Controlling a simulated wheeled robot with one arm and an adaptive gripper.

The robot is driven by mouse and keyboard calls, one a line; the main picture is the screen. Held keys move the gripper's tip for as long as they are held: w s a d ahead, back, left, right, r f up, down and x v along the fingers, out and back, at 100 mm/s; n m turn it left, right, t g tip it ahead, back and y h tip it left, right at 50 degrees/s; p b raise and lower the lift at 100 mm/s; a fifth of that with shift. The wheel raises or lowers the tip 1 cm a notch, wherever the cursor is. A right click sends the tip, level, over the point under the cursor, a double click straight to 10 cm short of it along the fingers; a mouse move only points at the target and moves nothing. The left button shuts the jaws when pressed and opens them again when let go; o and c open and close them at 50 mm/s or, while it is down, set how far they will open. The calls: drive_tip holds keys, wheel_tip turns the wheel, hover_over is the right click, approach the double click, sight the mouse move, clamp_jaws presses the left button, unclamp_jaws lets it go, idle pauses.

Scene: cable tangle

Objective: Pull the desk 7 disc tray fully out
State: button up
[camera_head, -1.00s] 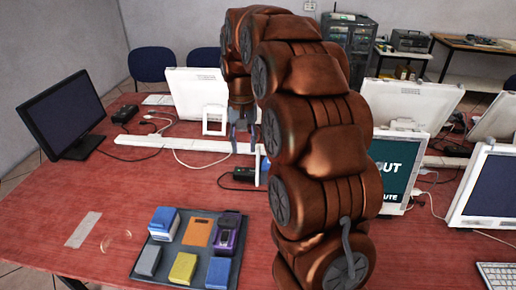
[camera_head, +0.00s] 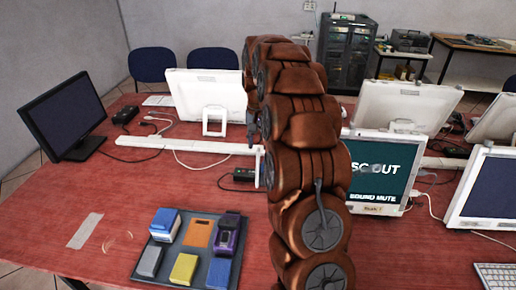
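I cannot make out a disc tray or a desk number in this view. My gripper (camera_head: 251,130) shows only as a small dark grey piece beside my brown arm. It is just right of the white monitor's stand, above the red table. The rest of it is hidden behind my arm, so its opening does not show. No object can be seen in it. A white all-in-one computer (camera_head: 377,172) with a teal screen reading "SCOUT" and "SOUND MUTE" stands right of my arm, its left edge hidden by it.
A white monitor (camera_head: 206,96) stands at the back and a black monitor (camera_head: 64,114) at the left. A dark tray (camera_head: 163,263) of coloured blocks lies in front. A white rail (camera_head: 180,145) and loose cables cross the red table (camera_head: 60,215).

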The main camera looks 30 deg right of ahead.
sight(258, 150)
drive_tip(key=shift+f+p, duration=0.4)
drive_tip(key=shift+f, duration=1.35)
clamp_jaws()
